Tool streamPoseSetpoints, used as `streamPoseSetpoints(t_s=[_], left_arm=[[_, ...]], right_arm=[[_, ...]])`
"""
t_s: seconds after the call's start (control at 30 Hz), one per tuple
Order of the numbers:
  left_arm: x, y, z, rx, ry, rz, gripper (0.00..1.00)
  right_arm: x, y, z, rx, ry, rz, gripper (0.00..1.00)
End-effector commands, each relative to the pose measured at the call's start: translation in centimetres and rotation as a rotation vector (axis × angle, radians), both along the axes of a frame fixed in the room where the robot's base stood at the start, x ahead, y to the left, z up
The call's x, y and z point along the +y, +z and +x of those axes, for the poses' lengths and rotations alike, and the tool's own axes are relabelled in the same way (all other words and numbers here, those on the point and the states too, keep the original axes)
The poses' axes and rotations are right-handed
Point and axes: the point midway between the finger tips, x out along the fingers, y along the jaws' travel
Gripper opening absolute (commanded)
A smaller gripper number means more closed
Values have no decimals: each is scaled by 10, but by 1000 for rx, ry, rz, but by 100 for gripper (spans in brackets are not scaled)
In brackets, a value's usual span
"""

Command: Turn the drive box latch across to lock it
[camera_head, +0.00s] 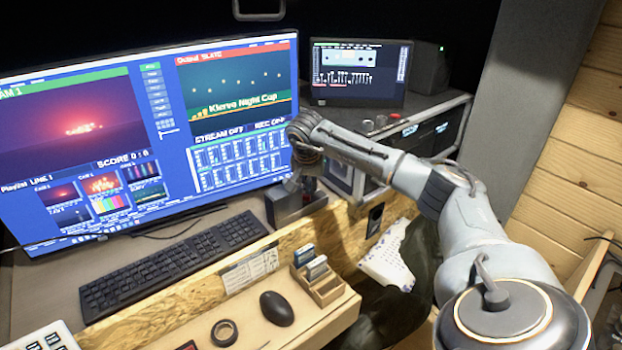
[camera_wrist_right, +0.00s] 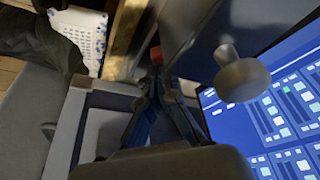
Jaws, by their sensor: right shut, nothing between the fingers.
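My right arm reaches from the right to the desk. My right gripper (camera_head: 298,184) points down beside a dark grey box (camera_head: 293,208), which looks like the drive box, in front of the big monitor. In the right wrist view the gripper (camera_wrist_right: 158,80) has its dark fingers together with nothing between them. A small red part (camera_wrist_right: 156,55) shows just beyond the tips. A grey round knob on a stem (camera_wrist_right: 242,78), perhaps the latch, stands to the right of the fingers, apart from them. The arm hides part of the box in the head view. My left gripper is not visible.
The big monitor (camera_head: 180,130) is close behind. A boxy device with a pale frame (camera_wrist_right: 98,125) is left of the fingers. The keyboard (camera_head: 170,265), a mouse (camera_head: 277,308) and a wooden holder (camera_head: 319,284) lie nearer. A wooden ledge (camera_head: 225,268) runs across the desk.

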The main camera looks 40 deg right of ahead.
Motion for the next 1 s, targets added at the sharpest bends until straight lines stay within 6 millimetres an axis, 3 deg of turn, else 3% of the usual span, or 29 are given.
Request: streamPoseSetpoints(t_s=[0.57, 1.0], left_arm=[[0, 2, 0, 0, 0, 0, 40], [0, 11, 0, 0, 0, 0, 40]], right_arm=[[2, 1, -2, 1, -33, -1, 0], [9, 1, -5, 3, -333, 3, 0]])
